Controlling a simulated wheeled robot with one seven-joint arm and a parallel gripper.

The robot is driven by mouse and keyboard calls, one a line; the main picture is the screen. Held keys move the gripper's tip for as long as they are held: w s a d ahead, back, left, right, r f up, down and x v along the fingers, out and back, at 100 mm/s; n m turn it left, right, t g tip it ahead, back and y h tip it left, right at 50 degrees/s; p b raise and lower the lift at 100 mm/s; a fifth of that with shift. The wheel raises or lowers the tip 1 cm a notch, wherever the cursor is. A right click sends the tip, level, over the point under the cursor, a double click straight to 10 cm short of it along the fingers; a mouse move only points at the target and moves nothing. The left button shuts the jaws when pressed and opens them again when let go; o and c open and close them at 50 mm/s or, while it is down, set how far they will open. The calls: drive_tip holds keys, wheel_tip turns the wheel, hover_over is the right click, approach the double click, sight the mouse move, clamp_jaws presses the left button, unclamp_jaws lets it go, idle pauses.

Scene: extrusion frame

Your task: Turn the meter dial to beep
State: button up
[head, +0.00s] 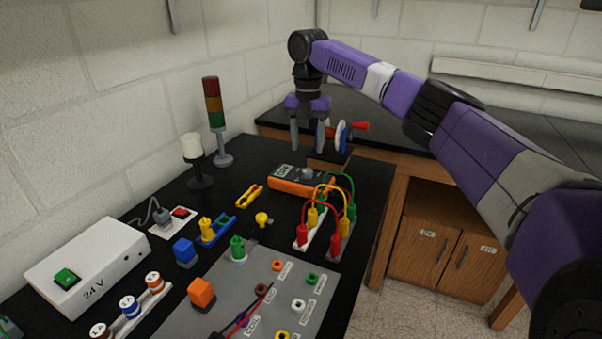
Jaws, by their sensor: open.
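The meter (301,188) lies on the black bench top, with an orange body and a dark face. Its grey round dial (307,172) shows small on the face; its markings are too small to read. My gripper (308,149) points down with its two fingers apart and nothing visible between them. It appears above and behind the meter in the picture, apart from the dial.
Red, yellow and green leads (322,201) arch over stands right of the meter. A blue-white disc and red piece (345,133) show beside my gripper. A signal tower (215,118), a white-topped lamp (193,150) and a yellow clip (249,196) stand or lie left.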

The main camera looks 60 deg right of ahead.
sight(307, 170)
drive_tip(key=shift+f, duration=3.9)
drive_tip(key=shift+p, duration=0.3)
clamp_jaws()
